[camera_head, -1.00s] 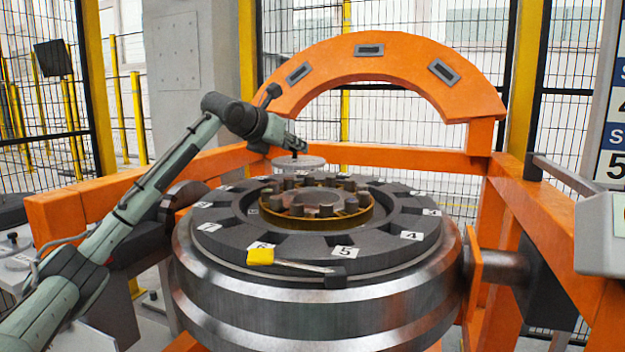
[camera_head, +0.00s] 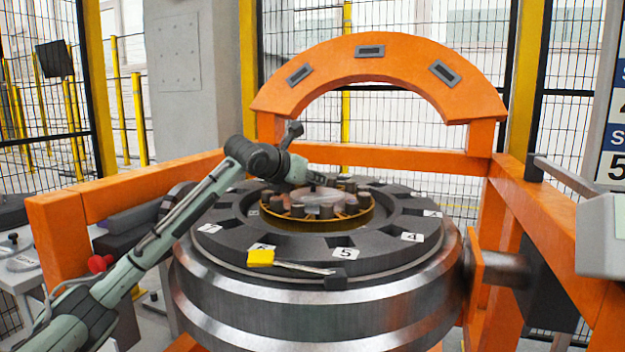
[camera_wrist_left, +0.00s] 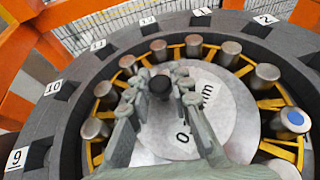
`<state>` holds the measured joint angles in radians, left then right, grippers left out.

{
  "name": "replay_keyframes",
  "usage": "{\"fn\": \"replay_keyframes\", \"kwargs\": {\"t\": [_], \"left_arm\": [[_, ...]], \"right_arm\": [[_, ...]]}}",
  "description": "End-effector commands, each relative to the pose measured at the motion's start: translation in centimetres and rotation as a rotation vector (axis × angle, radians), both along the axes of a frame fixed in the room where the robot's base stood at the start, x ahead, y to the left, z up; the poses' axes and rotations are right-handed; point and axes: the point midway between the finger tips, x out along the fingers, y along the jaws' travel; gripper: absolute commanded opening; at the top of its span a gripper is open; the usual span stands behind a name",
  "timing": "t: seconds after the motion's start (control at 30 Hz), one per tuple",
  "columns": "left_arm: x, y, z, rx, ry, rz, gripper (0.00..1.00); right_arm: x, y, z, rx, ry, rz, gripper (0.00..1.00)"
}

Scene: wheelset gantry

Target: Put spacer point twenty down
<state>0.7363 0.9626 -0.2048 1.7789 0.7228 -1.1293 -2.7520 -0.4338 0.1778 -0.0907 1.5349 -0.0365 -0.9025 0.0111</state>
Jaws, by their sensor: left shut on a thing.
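The spacer, a flat grey disc (camera_wrist_left: 190,115) with a black knob (camera_wrist_left: 160,86), shows in the left wrist view. Printed text ending in "mm" is visible, but its number is partly hidden by my fingers. My left gripper (camera_head: 316,180) is shut on the knob, over the middle of the roller bearing (camera_head: 318,222). In the head view, a pale disc (camera_head: 322,194) shows low inside the ring of rollers. I cannot tell whether the spacer touches what is below. My right gripper is not in view.
A dark slotted ring (camera_head: 385,250) with number tags surrounds the bearing. A yellow-handled tool (camera_head: 260,257) lies on its front edge. The orange gantry arch (camera_head: 375,60) stands behind. One roller has a blue top (camera_wrist_left: 295,118).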

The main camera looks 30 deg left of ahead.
Motion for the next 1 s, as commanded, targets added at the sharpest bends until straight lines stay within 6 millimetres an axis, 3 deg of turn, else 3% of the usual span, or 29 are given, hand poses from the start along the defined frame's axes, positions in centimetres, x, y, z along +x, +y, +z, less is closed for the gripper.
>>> {"fn": "replay_keyframes", "kwargs": {"t": [0.03,0.2,0.57,0.67,1.0], "left_arm": [[0.0,0.0,-0.1,0.001,0.001,0.0,0.22],[0.0,0.0,-0.1,0.0,0.001,0.0,0.41],[-0.4,0.1,0.2,0.003,0.0,0.001,0.41],[-1.7,0.0,0.8,0.005,-0.002,0.001,0.41],[-8.3,-0.5,3.3,0.008,0.002,0.002,0.41]], "right_arm": [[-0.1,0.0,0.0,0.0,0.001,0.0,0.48],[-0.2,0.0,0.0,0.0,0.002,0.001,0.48],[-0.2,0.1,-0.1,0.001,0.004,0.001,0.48],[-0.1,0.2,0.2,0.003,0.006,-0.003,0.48],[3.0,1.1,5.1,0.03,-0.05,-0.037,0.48]]}}
